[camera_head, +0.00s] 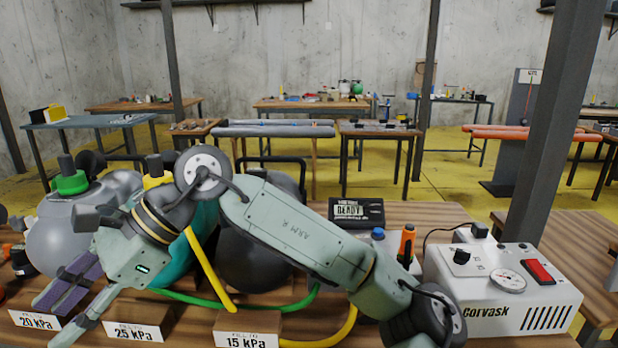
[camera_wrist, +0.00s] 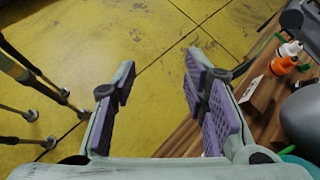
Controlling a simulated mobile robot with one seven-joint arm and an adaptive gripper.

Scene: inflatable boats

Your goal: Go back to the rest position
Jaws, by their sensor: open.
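My gripper (camera_head: 66,301) is at the lower left of the head view, at the left part of the wooden bench, close to the "20 kPa" card (camera_head: 34,320). Its purple-padded fingers also show in the wrist view (camera_wrist: 160,98), spread apart with nothing between them. In the wrist view the yellow floor lies beyond the fingers, and the bench edge (camera_wrist: 185,140) runs along the right. My arm crosses the front of the head view and hides parts of the bench and the things on it.
Grey rounded vessels (camera_head: 75,225) stand behind my arm. Yellow (camera_head: 207,270) and green hoses lie near it. The "25 kPa" (camera_head: 133,332) and "15 kPa" (camera_head: 246,338) cards stand in front. A white Corvask pump (camera_head: 505,290), an orange-capped bottle (camera_head: 406,245) and a dark post (camera_head: 560,120) are at right.

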